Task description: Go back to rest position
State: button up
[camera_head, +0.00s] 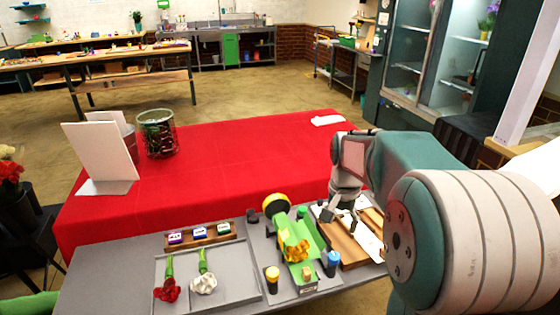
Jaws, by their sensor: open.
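My gripper (341,215) is at the end of my arm, right of the picture's middle. It points down over the wooden board (352,250) with white paper on it, at the right part of the grey table. Its fingers are apart and I see nothing held between them. Whether the fingertips touch the paper or board, I cannot tell. My arm hides part of the table's right side.
A grey tray (230,288) holds a red flower (168,290) and a white flower (204,284). A green tray (316,240) with a yellow item (295,250) stands left of my gripper.

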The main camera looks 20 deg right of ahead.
jog(key=s+a+r+n+t, duration=0.2)
jog(key=s+a, duration=0.4)
jog(key=s, duration=0.3)
jog(key=s+a+r+n+t, duration=0.3)
jog(key=s+a+n, duration=0.3)
jog(key=s, duration=0.4)
jog(key=shift+a+r+n+t, duration=0.25)
jog(key=shift+r+n+t, duration=0.05)
jog(key=shift+r+n, duration=0.15)
dwell(0.8)
